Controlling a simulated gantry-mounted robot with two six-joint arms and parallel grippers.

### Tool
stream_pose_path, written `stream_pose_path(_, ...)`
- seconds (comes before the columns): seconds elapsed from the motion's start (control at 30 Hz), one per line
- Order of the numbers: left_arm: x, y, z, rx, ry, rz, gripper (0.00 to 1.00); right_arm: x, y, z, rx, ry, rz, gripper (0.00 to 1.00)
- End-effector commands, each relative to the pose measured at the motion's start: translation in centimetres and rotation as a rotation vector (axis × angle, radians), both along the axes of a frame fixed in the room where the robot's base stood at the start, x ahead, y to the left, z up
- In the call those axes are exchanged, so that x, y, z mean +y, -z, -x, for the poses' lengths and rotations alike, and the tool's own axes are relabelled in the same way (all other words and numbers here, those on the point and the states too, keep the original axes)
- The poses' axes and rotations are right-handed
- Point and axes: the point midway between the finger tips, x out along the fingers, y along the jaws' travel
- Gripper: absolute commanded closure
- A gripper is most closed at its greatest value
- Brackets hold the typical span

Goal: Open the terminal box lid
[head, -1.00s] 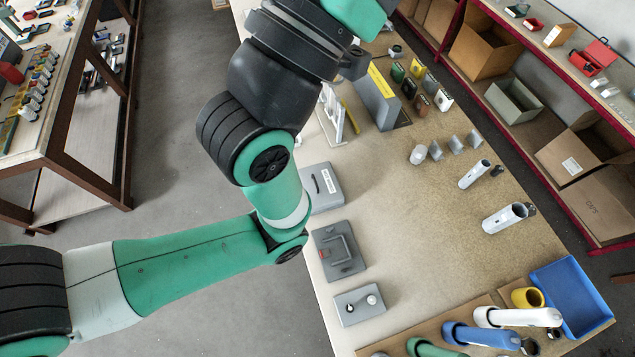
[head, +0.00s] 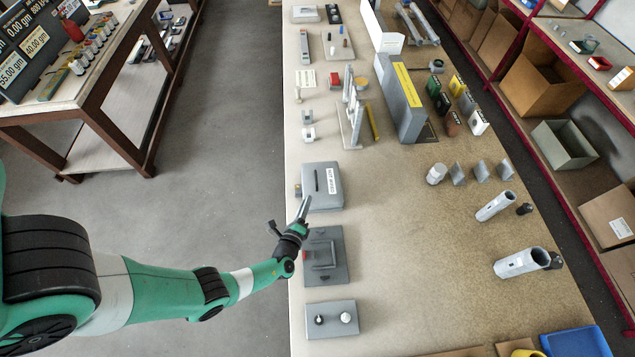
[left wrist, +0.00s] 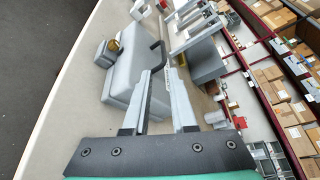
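The grey terminal box (head: 318,203) sits at the left edge of the long table, its lid (head: 322,180) down. The lid carries a dark bar handle (head: 316,180) and a white label. A small brass-coloured part (head: 298,190) shows at its left side. My left gripper (head: 305,205) is just over the box's near edge. In the left wrist view the two fingers of the left gripper (left wrist: 160,75) are apart, with the dark handle (left wrist: 157,50) just beyond their tips and nothing clearly held between them. Contact with the box cannot be told. My right gripper is out of view.
A grey panel with a raised frame (head: 325,262) and a grey plate with two knobs (head: 331,319) lie nearer on the table. A tall grey block with a yellow strip (head: 404,100) stands farther off. The table middle is mostly clear.

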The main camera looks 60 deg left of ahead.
Motion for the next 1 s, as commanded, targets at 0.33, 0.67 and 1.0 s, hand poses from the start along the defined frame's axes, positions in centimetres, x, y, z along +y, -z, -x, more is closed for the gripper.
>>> stream_pose_path(0.33,2.9,1.0,-2.8,-0.009,-0.005,-0.001,0.75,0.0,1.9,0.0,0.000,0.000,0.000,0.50)
stream_pose_path(0.67,7.7,2.3,-7.1,-0.008,-0.002,-0.001,0.75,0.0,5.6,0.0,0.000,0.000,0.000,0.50)
stream_pose_path(1.0,8.5,2.1,-7.9,-0.007,0.001,0.000,0.75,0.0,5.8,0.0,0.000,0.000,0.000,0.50)
